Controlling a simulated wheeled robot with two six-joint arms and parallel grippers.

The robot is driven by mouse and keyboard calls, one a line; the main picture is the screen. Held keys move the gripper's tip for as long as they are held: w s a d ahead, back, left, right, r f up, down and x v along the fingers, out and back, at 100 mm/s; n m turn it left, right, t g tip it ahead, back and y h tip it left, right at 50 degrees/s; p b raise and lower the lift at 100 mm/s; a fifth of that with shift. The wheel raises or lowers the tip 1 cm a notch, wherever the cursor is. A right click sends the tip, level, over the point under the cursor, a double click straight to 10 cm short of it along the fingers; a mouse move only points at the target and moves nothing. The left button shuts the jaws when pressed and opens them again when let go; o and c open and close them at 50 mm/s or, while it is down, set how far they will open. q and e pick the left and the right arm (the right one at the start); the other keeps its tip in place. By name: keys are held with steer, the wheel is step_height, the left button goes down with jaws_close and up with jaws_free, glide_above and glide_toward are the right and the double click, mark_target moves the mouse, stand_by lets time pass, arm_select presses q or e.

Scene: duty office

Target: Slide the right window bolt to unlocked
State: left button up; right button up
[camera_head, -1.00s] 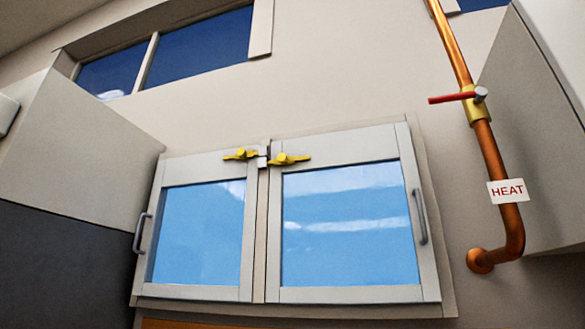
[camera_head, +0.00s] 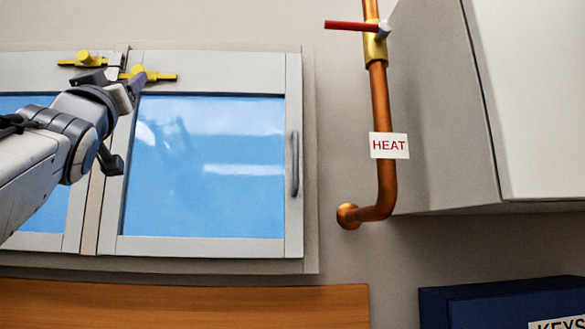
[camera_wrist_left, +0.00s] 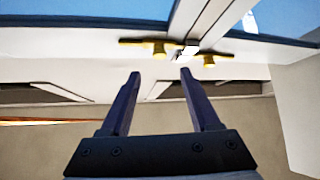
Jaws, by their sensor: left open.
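The right window bolt (camera_head: 155,76) is a yellow bar with a round knob at the top of the right window frame. In the wrist view, which looks upside down, this bolt (camera_wrist_left: 150,43) is on the left, its bar end close to the pale centre block (camera_wrist_left: 187,52). The left bolt (camera_head: 84,60) is similar, on the other frame. My left gripper (camera_head: 117,80) is open and empty, in front of the frame tops near the right bolt, hiding the centre block in the head view. In the wrist view its fingertips (camera_wrist_left: 159,74) are apart, short of the bolts.
A copper pipe (camera_head: 380,110) with a red-handled valve and HEAT label (camera_head: 389,145) is right of the window. A pale cabinet (camera_head: 435,110) juts out beyond it. A wooden surface (camera_head: 180,303) and a blue KEYS box (camera_head: 500,305) are below.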

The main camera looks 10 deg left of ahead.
mark_target(137, 72)
arm_select(q)
steer(key=p+x, duration=0.4)
steer(key=x, duration=0.2)
steer(key=shift+w+r, duration=0.15)
steer(key=shift+r, duration=0.25)
steer(key=shift+p+x, duration=0.7)
steer(key=shift+x, duration=0.2)
steer(key=shift+w+a+f, duration=0.1)
steer(key=shift+f, duration=0.05)
jaws_close()
